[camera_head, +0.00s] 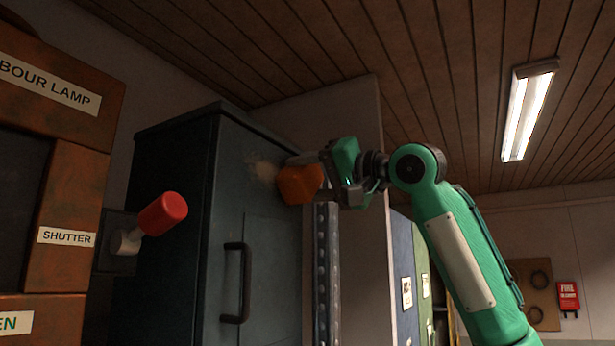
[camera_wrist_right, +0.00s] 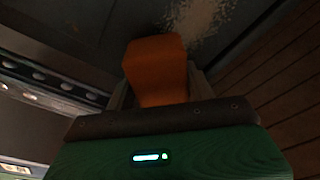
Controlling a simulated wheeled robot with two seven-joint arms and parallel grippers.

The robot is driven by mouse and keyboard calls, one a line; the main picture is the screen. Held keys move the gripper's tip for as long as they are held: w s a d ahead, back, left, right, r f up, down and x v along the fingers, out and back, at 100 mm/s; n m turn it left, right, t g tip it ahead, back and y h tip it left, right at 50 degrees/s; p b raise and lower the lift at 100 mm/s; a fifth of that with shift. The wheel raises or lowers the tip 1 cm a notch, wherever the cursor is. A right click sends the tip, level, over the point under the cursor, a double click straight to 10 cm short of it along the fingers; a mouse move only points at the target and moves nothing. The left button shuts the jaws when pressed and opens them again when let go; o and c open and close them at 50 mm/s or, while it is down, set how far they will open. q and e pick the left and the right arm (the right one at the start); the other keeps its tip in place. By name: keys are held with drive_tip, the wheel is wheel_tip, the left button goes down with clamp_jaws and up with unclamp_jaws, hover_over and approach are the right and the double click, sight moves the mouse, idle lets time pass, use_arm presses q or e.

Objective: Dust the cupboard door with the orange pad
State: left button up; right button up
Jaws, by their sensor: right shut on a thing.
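The cupboard (camera_head: 225,230) is tall and dark grey-blue, with a black bar handle (camera_head: 236,283) on its door. A pale dusty patch (camera_head: 262,168) shows high on the door; it also shows in the right wrist view (camera_wrist_right: 198,25). My right gripper (camera_head: 318,170) is shut on the orange pad (camera_head: 299,185) and holds it at the upper right of the door, just right of the patch. The pad also shows between the fingers in the right wrist view (camera_wrist_right: 157,70). I cannot tell whether the pad touches the door. My left gripper is not in view.
A red-ended lever (camera_head: 163,214) sticks out left of the cupboard, by a rusty panel (camera_head: 75,190) labelled "SHUTTER". A perforated metal post (camera_head: 327,270) stands right of the door. A ceiling lamp (camera_head: 529,110) hangs at upper right.

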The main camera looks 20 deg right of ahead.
drive_tip(key=shift+s+a+b, duration=0.35)
drive_tip(key=shift+s+a, duration=0.5)
drive_tip(key=shift+a, duration=0.25)
drive_tip(key=shift+s+a+b, duration=0.3)
drive_tip(key=shift+s+a, duration=0.5)
drive_tip(key=shift+a, duration=0.25)
drive_tip(key=shift+s+a+b, duration=0.35)
drive_tip(key=shift+s+a, duration=0.5)
drive_tip(key=shift+a, duration=0.25)
drive_tip(key=shift+s+a+f+b, duration=0.1)
drive_tip(key=shift+s+a+b, duration=0.2)
drive_tip(key=shift+s+a, duration=0.95)
drive_tip(key=shift+a, duration=0.35)
drive_tip(key=shift+d, duration=0.1)
drive_tip(key=shift+w, duration=0.1)
drive_tip(key=shift+s+d+b, duration=0.35)
drive_tip(key=shift+s+b, duration=0.05)
drive_tip(key=shift+b, duration=0.1)
drive_tip(key=shift+r+b+v, duration=0.1)
drive_tip(key=shift+b+v, duration=0.25)
drive_tip(key=shift+v, duration=0.9)
drive_tip(key=shift+r+b+v, duration=0.15)
drive_tip(key=shift+b+v, duration=0.15)
drive_tip(key=shift+v, duration=0.95)
drive_tip(key=shift+w+d+r, duration=0.1)
drive_tip(key=shift+d+r, duration=0.05)
